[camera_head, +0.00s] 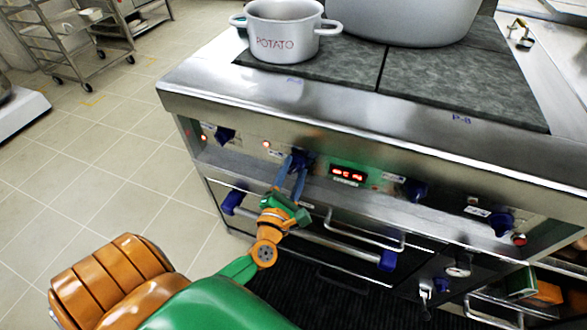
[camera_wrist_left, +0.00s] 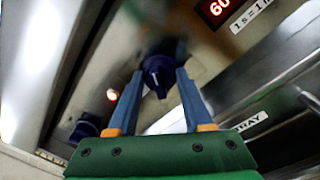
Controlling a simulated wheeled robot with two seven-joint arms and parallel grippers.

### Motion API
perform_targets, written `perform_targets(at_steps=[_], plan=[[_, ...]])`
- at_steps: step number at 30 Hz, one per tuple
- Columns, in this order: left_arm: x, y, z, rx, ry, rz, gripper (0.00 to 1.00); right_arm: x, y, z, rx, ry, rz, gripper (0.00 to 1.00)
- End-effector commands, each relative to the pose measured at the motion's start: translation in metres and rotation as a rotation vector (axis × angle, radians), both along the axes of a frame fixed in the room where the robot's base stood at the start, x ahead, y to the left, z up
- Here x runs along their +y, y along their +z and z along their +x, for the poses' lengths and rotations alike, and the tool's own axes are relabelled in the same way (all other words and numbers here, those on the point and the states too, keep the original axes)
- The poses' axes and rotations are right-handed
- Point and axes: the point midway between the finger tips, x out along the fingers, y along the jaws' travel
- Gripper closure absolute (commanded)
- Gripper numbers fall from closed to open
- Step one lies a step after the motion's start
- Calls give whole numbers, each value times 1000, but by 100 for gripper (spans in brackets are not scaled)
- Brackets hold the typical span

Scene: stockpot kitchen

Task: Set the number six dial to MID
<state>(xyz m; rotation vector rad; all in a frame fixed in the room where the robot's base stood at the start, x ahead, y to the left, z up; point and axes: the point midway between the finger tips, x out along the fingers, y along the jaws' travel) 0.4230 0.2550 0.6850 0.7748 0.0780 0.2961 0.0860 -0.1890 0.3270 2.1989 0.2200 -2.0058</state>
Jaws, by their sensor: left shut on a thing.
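Several dark blue dials sit along the stove's front panel. My left gripper (camera_head: 294,167) reaches up to the second dial from the left (camera_head: 302,157), just left of a red display. In the left wrist view its blue fingers (camera_wrist_left: 160,77) stand on both sides of this dial (camera_wrist_left: 157,70) and are shut on it. A short pale mark shows on the dial's face. I cannot read a number or setting words at this dial. My right gripper is not in view.
The red display (camera_head: 348,174) shows lit digits. Another dial (camera_head: 224,135) and small lit lamps are to the left; more dials (camera_head: 415,190) are to the right. Oven handles (camera_head: 365,232) jut out below. A white POTATO pot (camera_head: 286,43) stands on the stove top.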

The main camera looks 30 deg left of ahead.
Motion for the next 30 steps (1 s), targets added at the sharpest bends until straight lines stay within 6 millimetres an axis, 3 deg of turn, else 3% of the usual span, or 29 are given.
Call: perform_targets(at_steps=[30], plan=[[0,-3,0,226,-2,936,100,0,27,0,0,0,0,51]])
